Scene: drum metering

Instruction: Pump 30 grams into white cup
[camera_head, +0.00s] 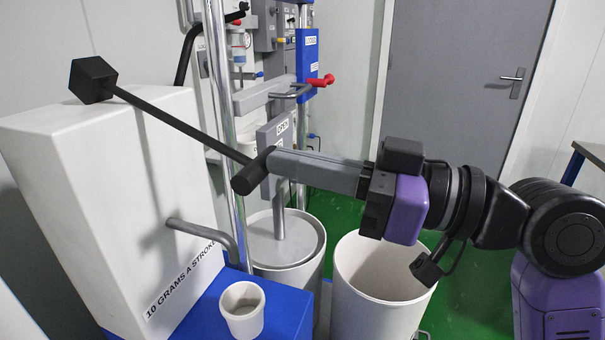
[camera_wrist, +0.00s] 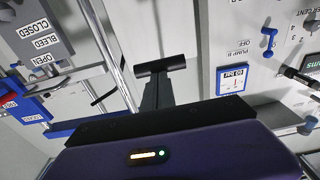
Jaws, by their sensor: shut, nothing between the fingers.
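The white pump box (camera_head: 110,190), marked "10 GRAMS A STROKE", stands at the left. A black lever (camera_head: 170,120) runs from a black block (camera_head: 93,80) at the box top down to a dark cross handle (camera_head: 252,171). A grey spout (camera_head: 205,234) bends down over the white cup (camera_head: 243,318), which stands upright on a blue base (camera_head: 285,308). The cup's contents cannot be made out. My gripper (camera_head: 275,161) is shut, its tips right at the handle; whether they touch is unclear. The wrist view shows the handle (camera_wrist: 160,66) crosswise at the finger ends.
A lidded white drum (camera_head: 288,258) and an open white bin (camera_head: 375,285) stand below my arm. A metal pole (camera_head: 222,110) rises behind the lever. Valves and labelled panels (camera_head: 307,62) stand behind. A grey door (camera_head: 465,90) and green floor are at the right.

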